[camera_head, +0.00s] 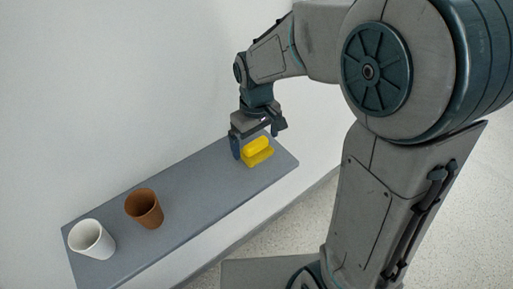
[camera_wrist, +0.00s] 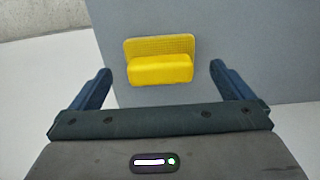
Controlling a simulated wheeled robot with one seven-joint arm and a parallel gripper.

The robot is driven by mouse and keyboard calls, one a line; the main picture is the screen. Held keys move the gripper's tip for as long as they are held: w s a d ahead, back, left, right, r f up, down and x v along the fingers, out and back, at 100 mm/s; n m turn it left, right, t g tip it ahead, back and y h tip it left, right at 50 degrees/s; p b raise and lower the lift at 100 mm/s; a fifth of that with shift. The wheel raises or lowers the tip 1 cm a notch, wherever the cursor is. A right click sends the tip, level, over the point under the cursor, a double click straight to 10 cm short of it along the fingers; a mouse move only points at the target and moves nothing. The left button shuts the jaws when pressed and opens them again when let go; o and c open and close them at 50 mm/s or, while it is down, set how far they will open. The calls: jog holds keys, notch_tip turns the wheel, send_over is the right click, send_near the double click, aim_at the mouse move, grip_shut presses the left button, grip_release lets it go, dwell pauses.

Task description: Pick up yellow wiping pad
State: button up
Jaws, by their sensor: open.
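The yellow wiping pad (camera_head: 257,152) lies near the right end of a grey shelf (camera_head: 187,205) in the head view. It has a flat base with a raised block-like grip on top. It also shows in the wrist view (camera_wrist: 160,68), ahead of and between the two fingers. My gripper (camera_head: 257,143) is open and empty, close to the pad and pointing down toward it. In the wrist view my gripper (camera_wrist: 160,76) has its fingers spread wide to the left and right of the pad, with gaps on both sides. Contact with the pad is not visible.
A brown cup (camera_head: 144,209) stands on the shelf to the left of the pad. A white cup (camera_head: 92,240) stands at the shelf's left end. A white wall (camera_head: 100,90) rises behind the shelf. The shelf surface between the brown cup and the pad is clear.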

jog(key=shift+f, duration=1.35)
jog(key=c, duration=1)
jog(key=shift+r, duration=0.45)
jog(key=r, duration=0.3)
jog(key=shift+s+d+r+b, duration=0.25)
jog(key=shift+d+r+b, duration=0.1)
jog(key=shift+r+b, duration=0.05)
jog(key=s+d+r, duration=0.2)
jog(key=s+d+r+b, duration=0.1)
jog(key=s+d+r, duration=0.1)
jog(key=s+d, duration=0.1)
jog(key=s+d+r, duration=0.2)
jog(key=d, duration=0.1)
jog(key=shift+s+r, duration=0.15)
jog(key=shift+r, duration=0.05)
